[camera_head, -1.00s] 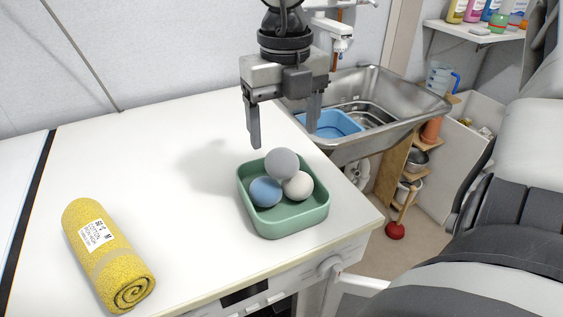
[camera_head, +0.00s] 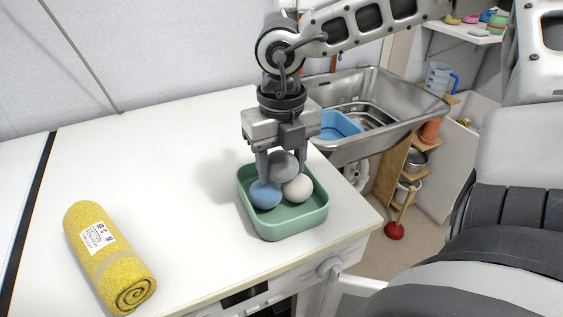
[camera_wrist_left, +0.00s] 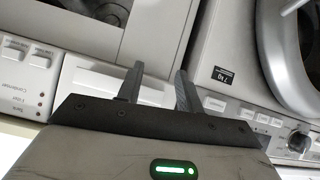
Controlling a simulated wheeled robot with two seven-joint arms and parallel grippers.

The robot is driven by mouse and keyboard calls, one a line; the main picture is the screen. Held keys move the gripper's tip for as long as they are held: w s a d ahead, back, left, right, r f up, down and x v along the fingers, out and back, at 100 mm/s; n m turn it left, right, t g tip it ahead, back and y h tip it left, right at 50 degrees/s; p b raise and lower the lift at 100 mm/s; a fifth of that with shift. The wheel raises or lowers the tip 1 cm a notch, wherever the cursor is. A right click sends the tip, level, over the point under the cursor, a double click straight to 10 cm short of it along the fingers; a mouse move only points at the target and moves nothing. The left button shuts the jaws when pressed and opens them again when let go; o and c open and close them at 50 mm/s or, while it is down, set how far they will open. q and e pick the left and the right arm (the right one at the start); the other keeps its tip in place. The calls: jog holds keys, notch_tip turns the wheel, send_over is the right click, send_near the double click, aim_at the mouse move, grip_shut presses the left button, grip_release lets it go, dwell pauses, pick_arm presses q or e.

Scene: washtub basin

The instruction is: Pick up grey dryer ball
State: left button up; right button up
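The grey dryer ball (camera_head: 284,166) rests on top of a blue ball (camera_head: 265,194) and an off-white ball (camera_head: 298,188) in a green tray (camera_head: 285,232) on the white top. My right gripper (camera_head: 283,172) points down over the tray, one finger on each side of the grey ball. Its fingers appear to touch the ball's sides and partly cover them. The ball still sits at the pile. My left gripper (camera_wrist_left: 158,85) is open and empty in the left wrist view, before white appliance fronts. It is not in the head view.
A rolled yellow towel (camera_head: 108,258) lies at the left of the white top (camera_head: 180,180). A steel sink (camera_head: 385,105) with a blue tub (camera_head: 338,126) stands behind the tray at right. The top between towel and tray is clear.

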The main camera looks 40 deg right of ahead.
jog(key=c, duration=0.4)
jog(key=shift+r, duration=0.15)
notch_tip(320, 180, up, 28)
jog(key=p, duration=0.1)
